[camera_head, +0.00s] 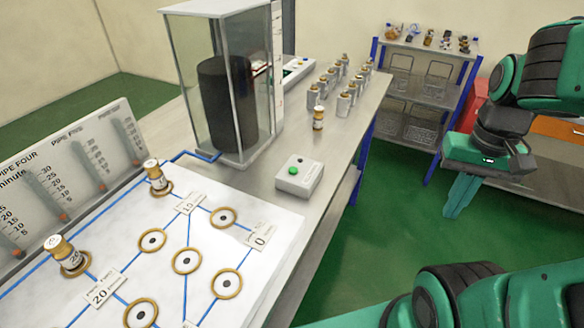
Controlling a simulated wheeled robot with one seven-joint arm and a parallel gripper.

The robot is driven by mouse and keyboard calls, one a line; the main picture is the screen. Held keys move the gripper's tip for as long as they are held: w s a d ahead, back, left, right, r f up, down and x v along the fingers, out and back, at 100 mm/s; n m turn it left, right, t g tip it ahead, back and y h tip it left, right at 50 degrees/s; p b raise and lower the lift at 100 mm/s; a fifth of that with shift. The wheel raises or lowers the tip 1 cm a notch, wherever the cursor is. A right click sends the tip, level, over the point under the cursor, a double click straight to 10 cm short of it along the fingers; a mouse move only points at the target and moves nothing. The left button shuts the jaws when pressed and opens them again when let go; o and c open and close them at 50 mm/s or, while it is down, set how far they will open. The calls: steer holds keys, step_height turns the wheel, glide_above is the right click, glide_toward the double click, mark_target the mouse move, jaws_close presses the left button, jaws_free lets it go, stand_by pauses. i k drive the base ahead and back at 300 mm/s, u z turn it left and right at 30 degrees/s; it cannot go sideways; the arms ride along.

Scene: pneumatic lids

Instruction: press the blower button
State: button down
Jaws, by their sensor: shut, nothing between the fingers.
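The blower button is a round green button (293,170) on top of a small light-grey box (303,179). The box sits on the steel bench just right of the glass case. My gripper (458,212) is at the right, over the green floor and well apart from the box. Its teal fingers point down and are shut with nothing between them. Nothing hides the button.
A glass case (267,100) with a black cylinder (228,105) stands behind the box. A white board (205,272) with brass rings and lidded pieces lies at left. Several small jars (343,103) stand farther back. A blue-framed rack (430,90) stands beyond.

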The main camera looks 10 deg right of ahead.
mark_target(293, 170)
steer(key=u, duration=2.7)
steer(key=k, duration=1.1)
steer(key=z, duration=1.65)
